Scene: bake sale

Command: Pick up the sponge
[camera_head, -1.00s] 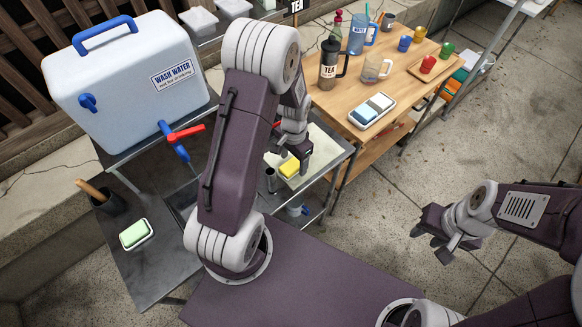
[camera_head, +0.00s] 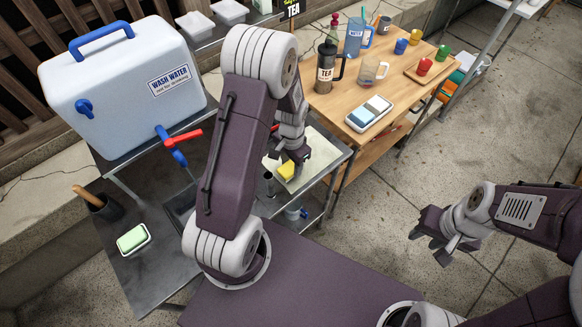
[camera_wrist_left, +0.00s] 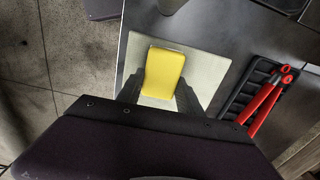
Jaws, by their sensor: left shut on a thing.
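The yellow sponge (camera_head: 286,172) is at the pale mat (camera_head: 318,152) on the metal side table. It also shows in the left wrist view (camera_wrist_left: 163,71), upright between the two dark fingers. My left gripper (camera_head: 291,160) reaches down over the mat and is shut on the sponge. I cannot tell whether the sponge still touches the mat (camera_wrist_left: 205,64). My right gripper (camera_head: 432,240) hangs over the paved floor at the right, with its fingers apart and nothing between them.
A white wash water container (camera_head: 125,90) with a red-handled tap stands at the left. A green soap bar (camera_head: 132,238) lies below it. A wooden table (camera_head: 345,95) with mugs and a tea press is beyond. Red-handled tongs (camera_wrist_left: 268,100) lie beside the mat.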

